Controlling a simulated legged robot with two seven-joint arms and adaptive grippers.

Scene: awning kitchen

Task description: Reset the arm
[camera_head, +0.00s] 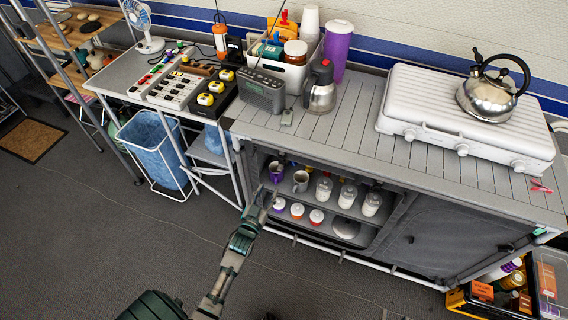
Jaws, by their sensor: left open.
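My left arm reaches up from the bottom of the head view. Its gripper (267,194) is open, at the left front of the open cabinet shelves (326,206). It shows close to a purple mug (276,172) on the upper shelf and small lidded jars on the lower shelf. It is small in the view, and I cannot tell whether it touches anything. I see nothing held in it. My right gripper is not in view.
A blue bin (152,150) stands left. A crate (490,300) is at lower right. The floor in front is clear.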

